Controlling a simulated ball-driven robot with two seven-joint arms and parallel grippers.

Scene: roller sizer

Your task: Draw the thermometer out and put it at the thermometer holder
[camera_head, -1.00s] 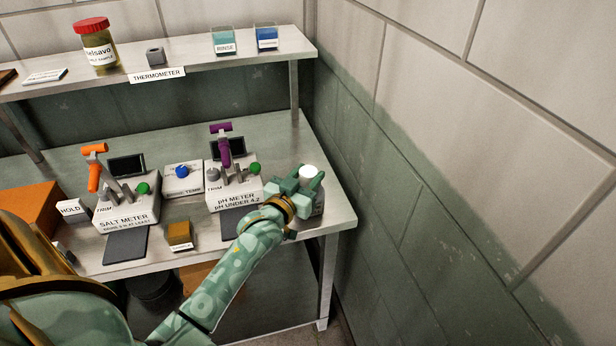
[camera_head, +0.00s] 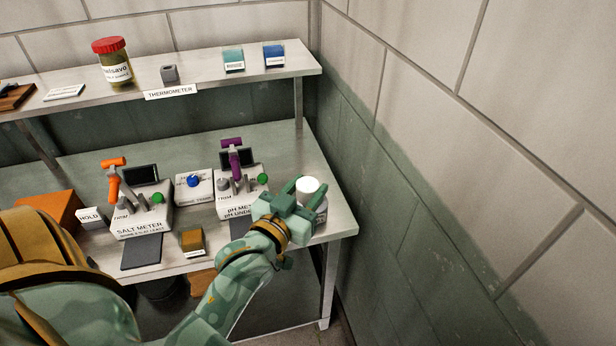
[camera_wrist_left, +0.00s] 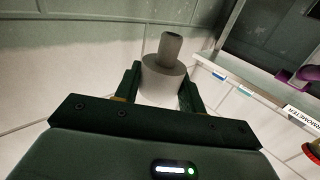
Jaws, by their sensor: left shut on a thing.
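The thermometer holder is a small grey block (camera_head: 169,73) on the upper shelf, above a THERMOMETER label (camera_head: 171,92). My left gripper (camera_head: 298,195) is at the right end of the lower bench, shut on a piece with a round white top (camera_head: 308,186), which I take to be the thermometer. In the left wrist view, a pale grey cylinder with a narrower darker stem (camera_wrist_left: 163,80) sits between the fingers. Part of a labelled jar (camera_head: 321,212) shows beside the gripper; whether the held piece is still inside it is hidden. My right gripper is not in view.
A red-lidded jar (camera_head: 113,63) and two small tubs (camera_head: 234,60) flank the holder. A wall closes the right side.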

